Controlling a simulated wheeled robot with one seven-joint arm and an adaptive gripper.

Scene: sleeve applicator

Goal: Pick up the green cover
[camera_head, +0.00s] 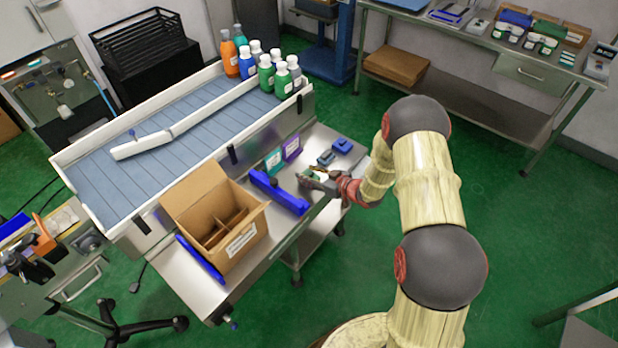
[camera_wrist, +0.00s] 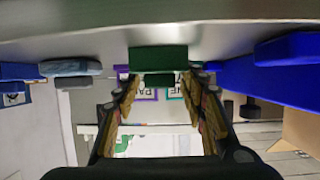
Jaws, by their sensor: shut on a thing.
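The green cover (camera_wrist: 158,58) is a small dark green block, seen at the top middle of the wrist view, between and just beyond my fingertips. My gripper (camera_wrist: 159,82) has one finger on each side of it and is shut on it. In the head view my gripper (camera_head: 318,179) is low over the right part of the steel table, and only a bit of green shows at its fingers. The wrist view is upside down, and the cover appears at the tabletop; I cannot tell whether it is lifted.
A blue bar (camera_head: 279,193) lies left of my gripper. An open cardboard box (camera_head: 222,222) stands at the left. The conveyor (camera_head: 190,115) with several bottles is behind.

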